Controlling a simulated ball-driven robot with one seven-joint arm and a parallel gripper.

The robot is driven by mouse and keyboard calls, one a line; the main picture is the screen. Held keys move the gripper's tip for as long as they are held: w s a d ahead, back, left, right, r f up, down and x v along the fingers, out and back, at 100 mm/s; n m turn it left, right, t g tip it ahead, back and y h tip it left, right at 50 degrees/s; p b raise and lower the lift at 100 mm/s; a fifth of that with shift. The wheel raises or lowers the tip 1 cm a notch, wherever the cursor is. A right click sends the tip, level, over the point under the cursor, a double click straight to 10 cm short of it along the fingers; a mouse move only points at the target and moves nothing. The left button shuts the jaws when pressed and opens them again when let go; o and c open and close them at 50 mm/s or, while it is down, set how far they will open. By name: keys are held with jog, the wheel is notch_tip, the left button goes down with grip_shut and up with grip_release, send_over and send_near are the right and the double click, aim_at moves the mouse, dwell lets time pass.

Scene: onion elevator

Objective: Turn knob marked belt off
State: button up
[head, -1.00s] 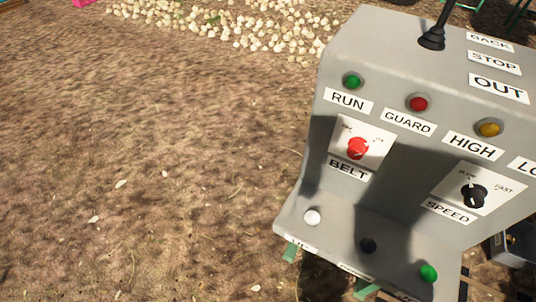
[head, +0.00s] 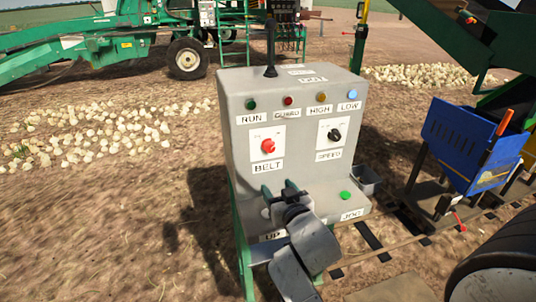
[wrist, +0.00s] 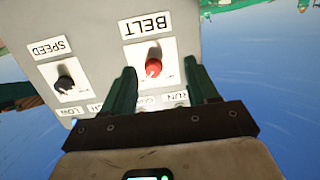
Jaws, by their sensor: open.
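The red belt knob (head: 268,146) sits on a white plate above the BELT label (head: 268,166), on the front of the grey control box (head: 240,190). My gripper (head: 278,188) is open and empty, below the knob in the head view and in front of the box's lower ledge. In the wrist view the picture is upside down; the red knob (wrist: 153,67) shows between the two green fingers of my gripper (wrist: 162,85), apart from both. The fine markings around the knob are too small to read.
A black speed knob (head: 334,135) is right of the belt knob. A black lever (head: 270,45) stands on top. A green button (head: 345,196) is on the ledge. A blue bin (head: 470,145) stands at right; onions (head: 90,130) lie at left.

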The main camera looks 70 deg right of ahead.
aim_at(271, 150)
jog(key=shift+m+t+h, duration=0.3)
jog(key=shift+t+h, duration=0.1)
jog(key=shift+h, duration=0.5)
jog(key=w+d+r, duration=0.1)
jog(key=w+d, duration=0.1)
jog(key=d, duration=0.1)
jog(key=w+d+r+p, duration=0.1)
jog(key=w+d, duration=0.1)
jog(key=d, duration=0.2)
jog(key=w+d+r, duration=0.1)
jog(key=w+d, duration=0.1)
jog(key=d, duration=0.1)
jog(key=shift+d+r+p, duration=0.15)
jog(key=shift+r+p, duration=0.15)
jog(key=shift+p, duration=0.05)
jog(key=c, duration=1.1)
